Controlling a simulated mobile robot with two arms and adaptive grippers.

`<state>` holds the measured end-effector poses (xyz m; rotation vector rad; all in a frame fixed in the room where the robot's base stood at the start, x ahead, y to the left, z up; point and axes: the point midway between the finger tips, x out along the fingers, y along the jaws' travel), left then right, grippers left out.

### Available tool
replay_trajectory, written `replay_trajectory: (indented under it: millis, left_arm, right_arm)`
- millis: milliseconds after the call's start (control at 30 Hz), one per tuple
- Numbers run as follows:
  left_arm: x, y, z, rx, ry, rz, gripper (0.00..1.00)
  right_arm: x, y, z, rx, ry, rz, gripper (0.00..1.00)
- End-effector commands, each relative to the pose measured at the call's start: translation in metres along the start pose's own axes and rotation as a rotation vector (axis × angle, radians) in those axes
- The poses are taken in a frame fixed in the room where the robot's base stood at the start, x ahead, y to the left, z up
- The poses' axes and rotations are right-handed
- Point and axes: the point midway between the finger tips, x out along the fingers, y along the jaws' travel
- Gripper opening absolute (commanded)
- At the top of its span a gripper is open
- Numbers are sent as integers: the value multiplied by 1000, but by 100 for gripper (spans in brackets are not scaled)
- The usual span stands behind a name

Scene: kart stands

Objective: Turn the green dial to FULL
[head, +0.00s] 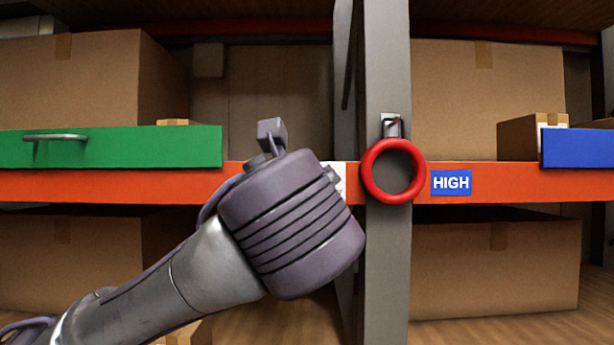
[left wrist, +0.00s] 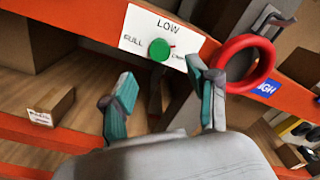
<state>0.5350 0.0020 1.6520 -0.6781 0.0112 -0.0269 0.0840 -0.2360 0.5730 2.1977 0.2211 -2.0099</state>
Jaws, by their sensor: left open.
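The green dial (left wrist: 159,50) sits on a white plate (left wrist: 188,42) on the orange shelf beam in the left wrist view. The plate reads LOW at its top and FULL at its left; the right-hand label is hard to read. A small red mark shows at the dial's right edge, away from FULL. My left gripper (left wrist: 160,76) is open and empty, its two teal-padded fingers spread below and either side of the dial, apart from it. In the head view my left wrist hides the dial; only a sliver of the plate (head: 339,178) shows. My right gripper is not seen.
A red ring (head: 392,171) hangs on the grey upright (head: 388,260), close to the right finger in the wrist view. A blue HIGH label (head: 451,183) is beside it. A green drawer front (head: 110,147) and cardboard boxes (head: 487,97) fill the shelves.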

Motion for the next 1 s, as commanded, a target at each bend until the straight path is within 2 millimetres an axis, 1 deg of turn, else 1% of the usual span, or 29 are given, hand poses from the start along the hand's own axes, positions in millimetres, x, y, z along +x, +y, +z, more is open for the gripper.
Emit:
replay_trajectory:
  millis: [33,200,300,400,567,800,867,1000]
  left_arm:
    - [12,-3,5,-1,1,6,60]
    - [46,-2,4,-1,2,4,60]
    - [61,-2,4,-2,0,4,60]
    - [71,-1,2,-3,1,3,60]
    - [78,0,1,-2,-1,1,60]
    - [79,0,0,-2,-1,0,60]
    - [79,0,0,-3,-1,0,51]
    - [79,0,0,-3,-1,0,28]
  right_arm:
    - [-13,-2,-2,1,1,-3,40]
    - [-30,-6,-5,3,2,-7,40]
    - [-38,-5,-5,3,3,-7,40]
    - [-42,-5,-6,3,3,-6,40]
    - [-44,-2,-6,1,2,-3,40]
    - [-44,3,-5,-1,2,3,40]
    - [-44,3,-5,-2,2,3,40]
    - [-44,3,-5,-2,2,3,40]
